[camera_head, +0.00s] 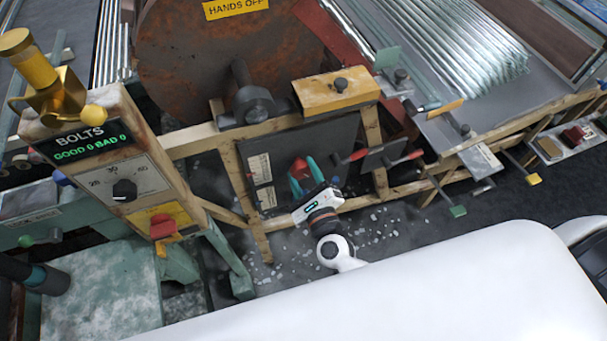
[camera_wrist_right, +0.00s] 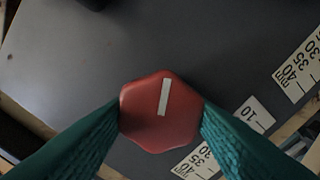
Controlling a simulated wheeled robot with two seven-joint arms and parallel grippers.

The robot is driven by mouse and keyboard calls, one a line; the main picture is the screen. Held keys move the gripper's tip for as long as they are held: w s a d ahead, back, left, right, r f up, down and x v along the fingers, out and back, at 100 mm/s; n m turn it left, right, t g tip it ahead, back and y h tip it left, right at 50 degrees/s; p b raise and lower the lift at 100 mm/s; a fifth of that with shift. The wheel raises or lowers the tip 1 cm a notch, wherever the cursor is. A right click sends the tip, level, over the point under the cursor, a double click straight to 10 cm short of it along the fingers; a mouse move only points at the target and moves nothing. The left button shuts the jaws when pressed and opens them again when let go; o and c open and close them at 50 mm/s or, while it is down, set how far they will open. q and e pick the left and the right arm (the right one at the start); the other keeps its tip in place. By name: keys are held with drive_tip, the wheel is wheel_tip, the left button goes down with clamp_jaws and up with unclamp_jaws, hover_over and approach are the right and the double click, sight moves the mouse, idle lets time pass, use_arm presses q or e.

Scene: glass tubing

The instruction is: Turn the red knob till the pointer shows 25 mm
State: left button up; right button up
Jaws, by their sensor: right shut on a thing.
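The red knob (camera_head: 299,166) is on a dark panel (camera_head: 330,150) in the middle of the head view. In the right wrist view the red knob (camera_wrist_right: 145,124) is six-sided with a white pointer line (camera_wrist_right: 163,97) on its face, running nearly upright and leaning slightly right at the top. My right gripper (camera_head: 302,175) is shut on the knob, a teal finger on either side. White scale plates (camera_head: 260,168) sit left of the knob. In the wrist view a plate with 30, 35 and 40 (camera_wrist_right: 300,72) and a plate with 10 (camera_wrist_right: 248,120) show. I cannot tell which number the pointer shows. My left gripper is not in view.
A yellow block (camera_head: 335,92) sits on the wooden frame above the panel. Red-handled levers (camera_head: 352,157) stick out right of the knob. A BOLTS post with a black dial (camera_head: 124,190) stands at the left. Pale debris lies on the floor.

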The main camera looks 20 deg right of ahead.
idle(0.4)
drive_tip(key=o, duration=1)
drive_tip(key=shift+c, duration=0.2)
drive_tip(key=s+b, duration=0.2)
drive_tip(key=s, duration=1)
drive_tip(key=shift+d+b, duration=0.2)
drive_tip(key=shift+b, duration=0.15)
